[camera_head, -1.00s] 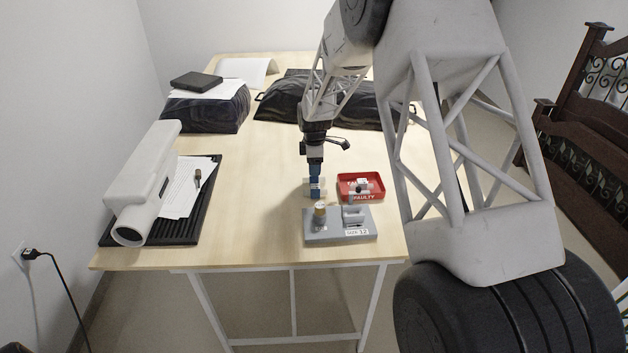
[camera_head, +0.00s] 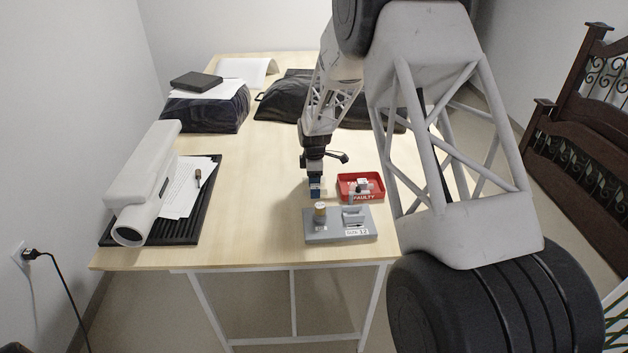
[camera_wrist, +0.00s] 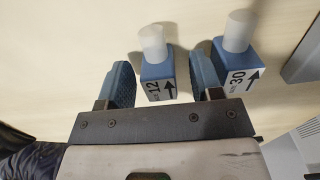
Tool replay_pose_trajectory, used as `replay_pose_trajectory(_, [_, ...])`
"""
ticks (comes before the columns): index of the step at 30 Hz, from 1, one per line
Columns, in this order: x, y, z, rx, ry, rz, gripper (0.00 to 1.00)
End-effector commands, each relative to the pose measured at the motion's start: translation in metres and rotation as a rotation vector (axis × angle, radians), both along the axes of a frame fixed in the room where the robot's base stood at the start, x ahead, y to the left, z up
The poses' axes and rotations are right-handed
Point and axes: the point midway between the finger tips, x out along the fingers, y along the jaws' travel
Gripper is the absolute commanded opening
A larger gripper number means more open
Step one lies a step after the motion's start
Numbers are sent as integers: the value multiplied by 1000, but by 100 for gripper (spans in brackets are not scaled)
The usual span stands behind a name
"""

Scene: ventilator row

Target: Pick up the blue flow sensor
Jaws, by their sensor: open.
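Two blue flow sensors with white round tops show in the wrist view. The one marked 12 (camera_wrist: 157,82) is between the two blue fingers of my gripper (camera_wrist: 160,63), which are open on either side of it. The one marked 30 (camera_wrist: 236,72) is to the right, outside the right finger. I cannot see the fingers closed on either sensor. In the head view my gripper (camera_head: 315,185) is low over the table, left of the red tray, and it partly hides the sensors there.
The red tray marked FAULTY (camera_head: 361,196) holds small parts just right of my gripper. A grey fixture (camera_head: 340,238) with a brass-coloured knob and a label reading 12 stands in front. A white device (camera_head: 145,180) is on a black mat at left. The table's middle left is clear.

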Motion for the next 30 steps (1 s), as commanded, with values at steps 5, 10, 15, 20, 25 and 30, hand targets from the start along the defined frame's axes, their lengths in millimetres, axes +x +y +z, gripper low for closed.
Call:
replay_pose_trajectory(5, [0, 0, 0, 0, 0, 0, 60])
replay_pose_trajectory(10, [0, 0, 0, 0, 0, 0, 60])
replay_pose_trajectory(15, [0, 0, 0, 0, 0, 0, 47])
replay_pose_trajectory(20, [0, 0, 0, 0, 0, 0, 23])
replay_pose_trajectory(25, [0, 0, 0, 0, 0, 0, 6])
replay_pose_trajectory(30, [0, 0, 1, 0, 0, 0, 6])
